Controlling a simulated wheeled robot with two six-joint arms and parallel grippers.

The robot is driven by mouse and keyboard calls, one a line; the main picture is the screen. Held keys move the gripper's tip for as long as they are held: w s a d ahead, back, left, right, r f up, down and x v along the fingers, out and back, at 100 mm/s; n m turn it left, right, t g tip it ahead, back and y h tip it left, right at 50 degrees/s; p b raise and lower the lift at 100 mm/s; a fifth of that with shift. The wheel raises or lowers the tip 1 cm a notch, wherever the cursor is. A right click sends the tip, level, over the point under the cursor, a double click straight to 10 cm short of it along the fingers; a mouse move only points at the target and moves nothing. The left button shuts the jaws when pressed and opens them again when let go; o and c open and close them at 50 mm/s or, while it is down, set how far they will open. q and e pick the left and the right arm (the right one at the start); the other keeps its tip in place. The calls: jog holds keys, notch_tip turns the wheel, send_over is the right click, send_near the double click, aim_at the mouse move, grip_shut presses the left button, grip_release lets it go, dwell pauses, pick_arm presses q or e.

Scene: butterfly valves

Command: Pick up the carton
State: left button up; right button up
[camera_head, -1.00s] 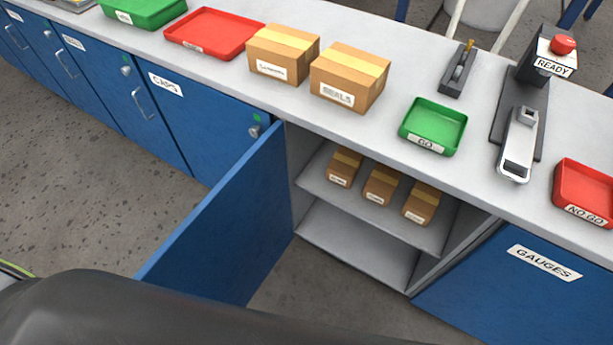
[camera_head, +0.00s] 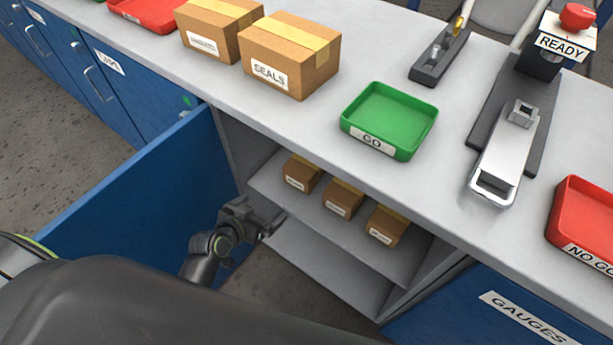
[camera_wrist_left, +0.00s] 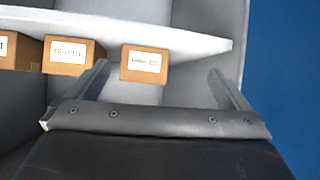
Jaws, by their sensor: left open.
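Three small brown cartons with white labels stand in a row on the upper shelf (camera_head: 345,227) of the open cabinet: a left carton (camera_head: 301,174), a middle carton (camera_head: 342,200) and a right carton (camera_head: 385,226). My left gripper (camera_head: 268,221) is in front of the cabinet opening, lower left of the left carton, open and empty. In the left wrist view, which appears upside down, the left carton (camera_wrist_left: 145,65) shows beyond and between the open fingers, apart from them. The middle carton (camera_wrist_left: 74,55) and part of the right carton (camera_wrist_left: 7,50) show further left. My right gripper is not in view.
The open blue door (camera_head: 130,190) stands left of my left arm; it is also at the wrist view's right (camera_wrist_left: 285,70). On the worktop above are larger boxes (camera_head: 290,55), a green GO tray (camera_head: 390,120) and a red NO GO tray (camera_head: 590,225).

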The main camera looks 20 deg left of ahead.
pick_arm(q)
notch_tip(320, 180, up, 6)
jog(key=w+d+m+t+h+b, duration=0.1)
jog(key=w+d, duration=0.1)
jog(key=b, duration=0.2)
send_near(304, 163)
jog(key=w+f, duration=0.1)
jog(key=w+d+f, duration=0.1)
jog(key=shift+w+f, duration=0.25)
jog(key=shift+w, duration=0.15)
jog(key=x, duration=0.5)
jog(key=shift+w+d+r, duration=0.1)
jog(key=shift+w+r, duration=0.05)
jog(key=shift+w, duration=0.25)
jog(key=shift+w+d, duration=0.1)
jog(key=shift+w, duration=0.15)
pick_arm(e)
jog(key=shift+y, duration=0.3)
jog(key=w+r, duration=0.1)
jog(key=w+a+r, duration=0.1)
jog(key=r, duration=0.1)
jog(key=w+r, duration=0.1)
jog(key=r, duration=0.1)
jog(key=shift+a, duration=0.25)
pick_arm(q)
jog(key=c, duration=1.6)
jog(key=shift+t, duration=0.3)
